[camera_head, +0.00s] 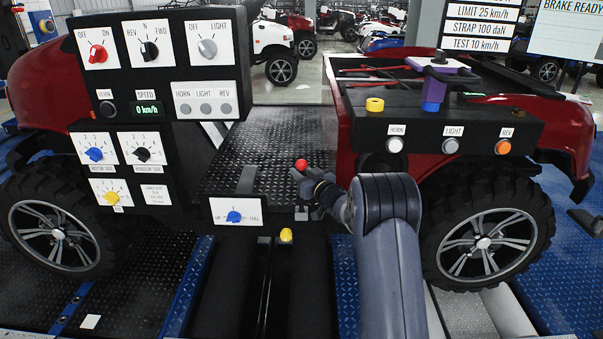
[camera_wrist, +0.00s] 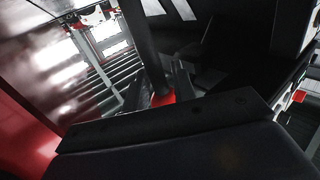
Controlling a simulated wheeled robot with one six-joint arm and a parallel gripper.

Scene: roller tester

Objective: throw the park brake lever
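A lever with a red ball knob (camera_head: 300,164) stands at the middle of the cart's open floor; no label on it is readable, and I take it as the park brake lever. My gripper (camera_head: 316,183) is right beside the knob, just below and to its right in the head view, and hides part of the lever's shaft. In the wrist view, a red patch (camera_wrist: 163,98) shows close ahead of the dark gripper body. Whether the fingers are around the lever or apart from it is unclear, and so is their opening.
A black switch panel (camera_head: 172,82) stands at the left, with a lower UP/FULL dial box (camera_head: 237,212) near the lever. A right console (camera_head: 440,122) carries HORN, LIGHT and REV buttons. A yellow knob (camera_head: 286,235) sits low, in front of the lever.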

